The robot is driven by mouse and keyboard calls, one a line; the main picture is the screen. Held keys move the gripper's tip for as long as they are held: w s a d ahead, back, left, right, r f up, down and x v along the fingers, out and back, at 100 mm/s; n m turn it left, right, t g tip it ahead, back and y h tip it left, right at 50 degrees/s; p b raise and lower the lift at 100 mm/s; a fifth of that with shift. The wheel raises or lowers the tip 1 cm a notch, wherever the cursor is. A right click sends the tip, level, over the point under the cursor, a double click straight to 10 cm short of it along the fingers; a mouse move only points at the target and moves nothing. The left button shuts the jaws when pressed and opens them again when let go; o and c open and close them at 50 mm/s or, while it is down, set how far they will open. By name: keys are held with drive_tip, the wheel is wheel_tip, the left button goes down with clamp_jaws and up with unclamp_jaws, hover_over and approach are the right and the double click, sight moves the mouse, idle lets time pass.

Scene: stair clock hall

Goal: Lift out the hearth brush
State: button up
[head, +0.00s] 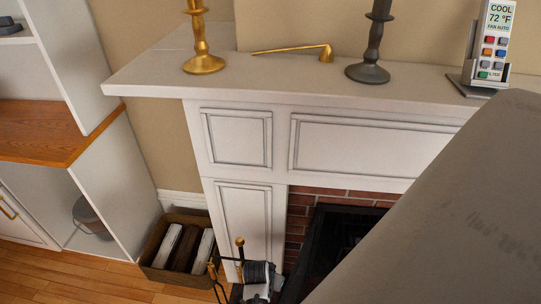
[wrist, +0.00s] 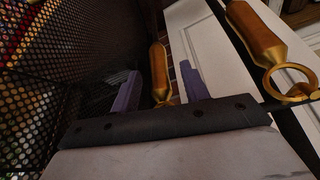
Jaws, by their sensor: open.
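My gripper (wrist: 159,70) is open in the wrist view, its two purple fingers apart. A brass handle (wrist: 158,72) shows in the gap between them; I cannot tell whether they touch it. A second, larger brass handle (wrist: 255,35) with a ring end is at the right, outside the fingers. No bristles show, so I cannot tell which handle belongs to the hearth brush. In the head view, the fireplace tools show as a brass knob (head: 240,243) and a brass handle (head: 212,270) at bottom centre, beside what looks like my gripper's dark and white body. The fingertips are hidden there.
Dark mesh (wrist: 40,80) stands close at the left in the wrist view. In the head view, a log crate (head: 160,262) is left of the tools and the firebox (head: 340,235) right. The mantel (head: 290,75) above carries candlesticks, a brass snuffer (head: 325,53) and a remote (head: 492,45).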

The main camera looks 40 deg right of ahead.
clamp_jaws()
drive_tip(key=shift+r, duration=0.2)
idle(0.4)
